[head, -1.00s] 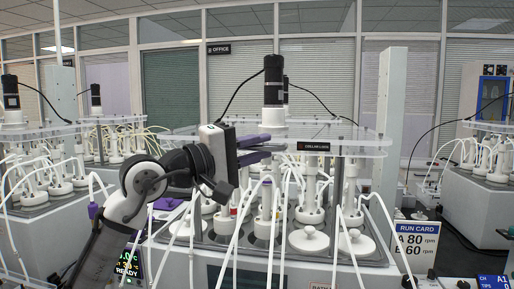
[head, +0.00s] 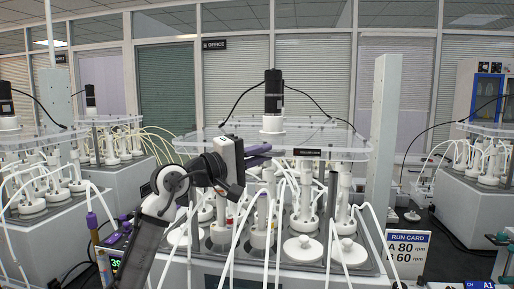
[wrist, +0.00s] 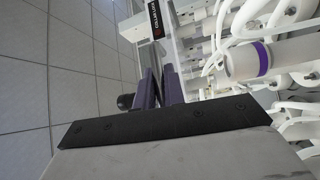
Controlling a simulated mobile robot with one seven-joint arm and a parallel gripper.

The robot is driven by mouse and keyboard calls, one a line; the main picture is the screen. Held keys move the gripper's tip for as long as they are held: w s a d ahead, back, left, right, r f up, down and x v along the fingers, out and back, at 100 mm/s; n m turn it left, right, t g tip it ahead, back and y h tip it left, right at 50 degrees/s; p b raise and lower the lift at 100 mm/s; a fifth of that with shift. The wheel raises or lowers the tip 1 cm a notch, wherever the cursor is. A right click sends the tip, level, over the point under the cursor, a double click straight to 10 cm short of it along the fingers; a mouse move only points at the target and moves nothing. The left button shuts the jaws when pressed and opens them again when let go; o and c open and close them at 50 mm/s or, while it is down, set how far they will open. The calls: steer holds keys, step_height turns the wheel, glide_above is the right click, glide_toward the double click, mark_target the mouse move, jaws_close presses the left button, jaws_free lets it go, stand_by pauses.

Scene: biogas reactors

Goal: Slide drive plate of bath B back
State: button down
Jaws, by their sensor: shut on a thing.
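The drive plate (head: 340,146) is a clear sheet with a black motor (head: 273,95) on a white base on top. It lies level above the middle bath (head: 375,262), and a dark "COLLAR LOCK" label (head: 307,152) sits on its front edge. My gripper (head: 262,152) reaches in from the left, its purple fingers shut on the plate's front edge, left of the label. In the wrist view the fingers (wrist: 160,85) close on the plate edge, with the label (wrist: 155,18) beyond them. The exact contact is partly hidden.
White reactor bottles with lids (head: 302,249) and several white tubes crowd under and before the plate. A white column (head: 384,130) stands at the right. A run card (head: 408,248) stands front right. Similar baths stand at left and right.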

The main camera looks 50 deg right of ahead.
steer(key=shift+w, duration=0.1)
steer(key=c, duration=1.5)
jaws_free()
steer(key=b+v, duration=0.4)
steer(key=v, duration=1)
steer(key=shift+b, duration=0.4)
